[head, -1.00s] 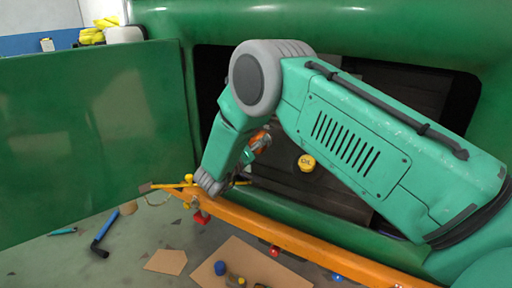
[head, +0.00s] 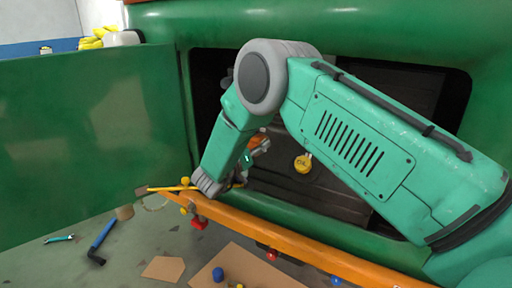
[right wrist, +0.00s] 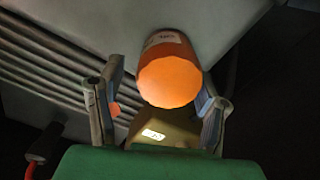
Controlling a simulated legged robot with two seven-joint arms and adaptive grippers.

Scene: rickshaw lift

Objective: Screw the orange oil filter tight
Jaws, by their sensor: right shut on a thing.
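The orange oil filter (right wrist: 170,80) shows large in the right wrist view, between the two fingers of my right gripper (right wrist: 158,108). It has a pale label on its side. In the head view the filter (head: 257,140) is a small orange patch inside the dark engine opening. There my right gripper (head: 254,152) is at the filter, largely hidden behind my own forearm. The right gripper is shut on the filter. How far the filter is screwed in cannot be seen. My left gripper is not in view.
A yellow oil cap (head: 303,163) sits inside the opening to the right. An orange beam (head: 270,231) runs along the front, with a yellow-handled tool (head: 168,188) at its left end. A green panel (head: 90,140) stands left. Tools and cardboard (head: 163,268) lie on the floor.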

